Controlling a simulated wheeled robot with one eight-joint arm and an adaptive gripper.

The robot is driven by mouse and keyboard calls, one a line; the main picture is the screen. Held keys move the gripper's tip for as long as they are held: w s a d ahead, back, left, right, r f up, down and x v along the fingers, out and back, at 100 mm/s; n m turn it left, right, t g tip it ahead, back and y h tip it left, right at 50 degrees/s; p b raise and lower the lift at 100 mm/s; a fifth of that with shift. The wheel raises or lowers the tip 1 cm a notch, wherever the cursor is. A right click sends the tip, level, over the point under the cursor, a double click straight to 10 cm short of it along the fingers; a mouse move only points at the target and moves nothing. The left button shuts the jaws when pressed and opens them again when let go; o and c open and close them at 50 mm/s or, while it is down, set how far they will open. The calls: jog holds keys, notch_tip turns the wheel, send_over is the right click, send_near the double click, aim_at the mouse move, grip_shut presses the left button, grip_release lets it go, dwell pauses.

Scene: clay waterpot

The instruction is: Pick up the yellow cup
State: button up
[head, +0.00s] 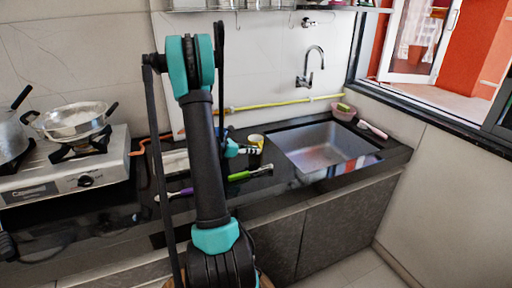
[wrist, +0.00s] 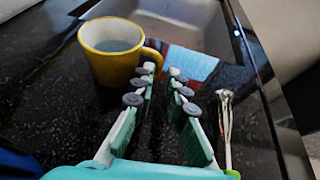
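The yellow cup (wrist: 108,66) stands upright on the black counter in the wrist view, with a pale inside and its handle on the right. My gripper (wrist: 162,72) is open, with a gap between its fingers and nothing in it. Its left fingertip is close to the cup's handle; I cannot tell if they touch. The cup body is left of the fingers. In the head view, the yellow cup (head: 257,139) shows behind my gripper (head: 248,151), close to the sink, and its lower part is partly hidden.
The sink (head: 325,148) lies right of the cup. A green-handled utensil (head: 250,173) lies in front, and a bristled tool (wrist: 227,115) shows right of my fingers. A stove (head: 75,165) with a pan (head: 75,120) is at left.

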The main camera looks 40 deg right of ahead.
jog(key=x, duration=0.4)
jog(key=shift+d+f, duration=0.2)
jog(key=shift+f, duration=0.05)
jog(key=shift+c, duration=0.4)
grip_shut()
jog(key=shift+r, duration=0.1)
notch_tip(320, 180, up, 20)
dwell(0.7)
